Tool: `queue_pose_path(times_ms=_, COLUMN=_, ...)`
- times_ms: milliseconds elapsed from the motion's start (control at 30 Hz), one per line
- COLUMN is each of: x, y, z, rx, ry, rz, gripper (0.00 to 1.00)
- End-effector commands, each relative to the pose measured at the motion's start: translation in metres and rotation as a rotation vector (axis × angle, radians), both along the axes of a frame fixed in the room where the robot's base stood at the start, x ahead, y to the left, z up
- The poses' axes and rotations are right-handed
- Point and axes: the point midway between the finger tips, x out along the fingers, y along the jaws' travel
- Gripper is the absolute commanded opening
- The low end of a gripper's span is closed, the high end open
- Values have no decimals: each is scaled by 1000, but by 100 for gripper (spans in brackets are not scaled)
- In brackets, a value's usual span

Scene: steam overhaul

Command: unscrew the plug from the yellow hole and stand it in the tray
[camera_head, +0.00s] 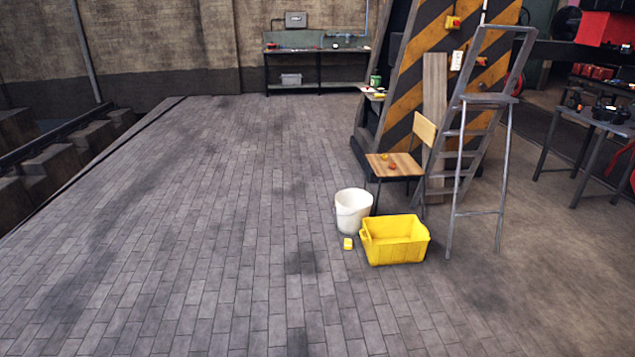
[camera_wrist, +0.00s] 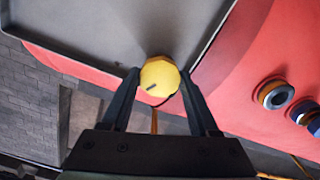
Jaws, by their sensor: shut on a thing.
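My gripper (camera_wrist: 160,76) is shut on a yellow plug (camera_wrist: 158,72) in the wrist view. The plug shows a roundish, faceted yellow face with a short dark mark on it, between the two black fingertips. A grey tray (camera_wrist: 95,25) with a raised rim lies beyond the plug, and the plug appears in front of its near corner. I cannot tell whether the plug touches the tray. The yellow hole is not seen in the wrist view. The head view shows neither my gripper nor the plug.
In the head view, a yellow crate (camera_head: 395,250), white bucket (camera_head: 352,212), chair (camera_head: 395,168) and stepladder (camera_head: 478,140) stand at right. The floor at left is clear.

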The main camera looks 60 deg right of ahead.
Motion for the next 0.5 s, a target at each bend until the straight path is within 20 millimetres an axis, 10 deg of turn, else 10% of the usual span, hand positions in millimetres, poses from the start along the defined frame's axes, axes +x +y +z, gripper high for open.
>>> queue_pose_path(times_ms=267, x=0, y=0, z=-1, rx=0, ry=-1, rz=0, gripper=0)
queue_pose_path(times_ms=300, x=1, y=-1, z=-1, rx=0, ry=-1, rz=0, gripper=63)
queue_pose_path(times_ms=500, x=0, y=0, z=-1, rx=0, ry=-1, rz=0, gripper=96)
